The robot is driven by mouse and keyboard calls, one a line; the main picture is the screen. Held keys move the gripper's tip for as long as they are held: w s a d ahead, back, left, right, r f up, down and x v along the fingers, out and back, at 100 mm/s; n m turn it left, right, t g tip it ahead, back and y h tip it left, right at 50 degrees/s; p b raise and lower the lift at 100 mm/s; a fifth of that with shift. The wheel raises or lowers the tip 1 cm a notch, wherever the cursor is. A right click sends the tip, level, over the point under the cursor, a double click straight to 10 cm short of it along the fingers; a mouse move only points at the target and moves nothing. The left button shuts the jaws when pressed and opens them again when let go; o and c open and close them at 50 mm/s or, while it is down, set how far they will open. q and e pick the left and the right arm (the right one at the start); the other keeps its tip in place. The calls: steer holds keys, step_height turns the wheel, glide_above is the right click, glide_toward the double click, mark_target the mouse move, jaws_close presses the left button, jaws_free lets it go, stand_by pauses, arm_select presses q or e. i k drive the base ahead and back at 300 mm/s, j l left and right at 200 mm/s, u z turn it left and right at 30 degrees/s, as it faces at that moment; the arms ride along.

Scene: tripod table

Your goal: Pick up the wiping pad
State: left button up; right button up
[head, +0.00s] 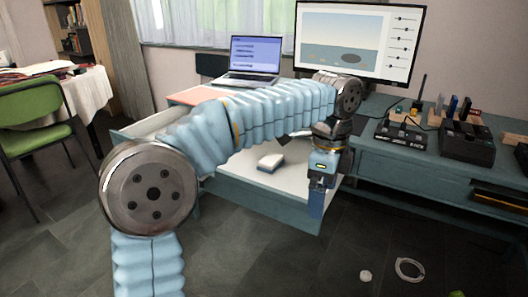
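A small white pad with a darker lower edge (270,162), which looks like the wiping pad, lies on the white floor of a pulled-out, blue-grey drawer-like part (262,202) of the desk. My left arm enters from the lower left and arches over this part. My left gripper (316,212) points down to the right of the pad, near the right front corner, apart from the pad. Its blue fingers are seen so that the gap between them does not show. No held object is visible. My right gripper is not in view.
The desk (430,165) carries a laptop (250,60), a large monitor (360,40) and dark devices (467,140) at right. A green chair (40,120) stands left. A white cable loop (409,268) and small round object (365,276) lie on the floor.

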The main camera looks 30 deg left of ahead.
mark_target(272, 162)
steer(key=i+j, duration=0.25)
steer(key=j, duration=0.15)
steer(key=i+j, duration=0.55)
steer(key=j, duration=0.2)
